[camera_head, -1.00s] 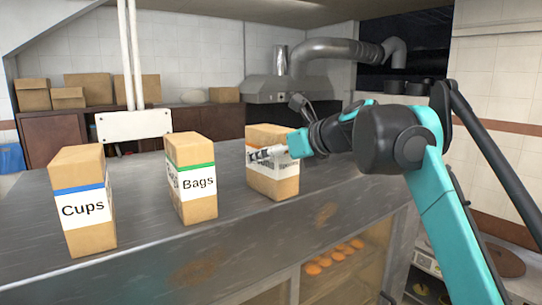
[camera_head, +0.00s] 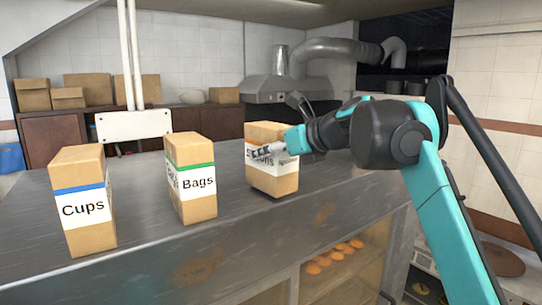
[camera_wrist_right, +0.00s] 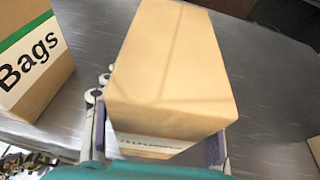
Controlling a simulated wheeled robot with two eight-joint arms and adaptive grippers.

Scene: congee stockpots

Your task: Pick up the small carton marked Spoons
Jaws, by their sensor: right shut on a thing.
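The Spoons carton (camera_head: 272,182) is a small brown box with a white label and an orange band, at the right of the row on the metal counter. My right gripper (camera_head: 268,153) is shut on it, and its fingers cover part of the label. The carton appears slightly raised off the counter, with a dark shadow under its base. In the right wrist view the carton (camera_wrist_right: 172,60) sits between the two finger pads, its top facing the camera. My left gripper is not in view.
The Bags carton (camera_head: 192,180) with a green band stands left of the held carton, with a gap between. The Cups carton (camera_head: 83,202) with a blue band stands farther left. The metal counter (camera_head: 150,215) is bare between them. A white board on poles (camera_head: 134,125) rises behind.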

